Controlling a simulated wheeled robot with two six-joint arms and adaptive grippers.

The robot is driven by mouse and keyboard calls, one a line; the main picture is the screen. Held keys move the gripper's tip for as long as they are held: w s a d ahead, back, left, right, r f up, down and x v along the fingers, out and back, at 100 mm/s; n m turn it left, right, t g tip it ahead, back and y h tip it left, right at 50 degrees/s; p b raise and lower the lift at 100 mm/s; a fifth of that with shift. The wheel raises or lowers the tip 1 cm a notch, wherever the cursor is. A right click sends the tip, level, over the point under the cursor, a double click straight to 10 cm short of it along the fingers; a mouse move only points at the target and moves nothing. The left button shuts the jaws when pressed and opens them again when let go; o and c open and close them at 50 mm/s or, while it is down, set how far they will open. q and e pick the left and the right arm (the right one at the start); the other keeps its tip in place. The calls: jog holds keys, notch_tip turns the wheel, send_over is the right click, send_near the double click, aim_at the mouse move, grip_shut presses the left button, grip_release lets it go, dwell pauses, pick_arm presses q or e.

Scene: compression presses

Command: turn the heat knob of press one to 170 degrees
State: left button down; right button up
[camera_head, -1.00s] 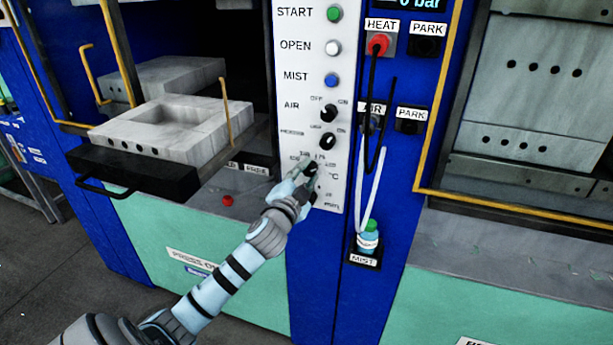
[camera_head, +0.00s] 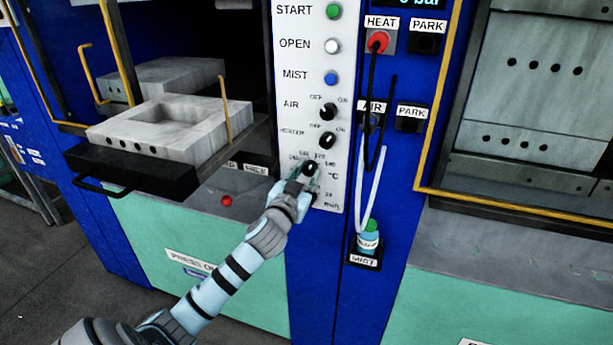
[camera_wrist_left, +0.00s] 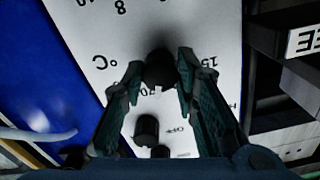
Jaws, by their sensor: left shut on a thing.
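The heat knob (camera_head: 310,168) is a black round knob beside the °C mark, low on the white control panel (camera_head: 288,110) of press one. In the left wrist view the knob (camera_wrist_left: 158,68) sits between the two fingertips, with a scale around it. My left gripper (camera_head: 301,180) reaches up to it from below and is shut on it. The fingers hide part of the knob and scale, and I cannot read its exact setting. My right gripper is not in view.
The air knob (camera_head: 328,111) and heater knob (camera_head: 327,140) sit just above. A mist bottle (camera_head: 369,240) and hanging hoses are at the right. A grey mould block (camera_head: 160,130) stands on the extended black tray (camera_head: 130,172) at the left.

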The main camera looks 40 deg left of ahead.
pick_arm(q)
jog(key=shift+f, duration=0.15)
jog(key=c, duration=1.3)
grip_release()
jog(key=v, duration=1.2)
jog(key=shift+w, duration=0.1)
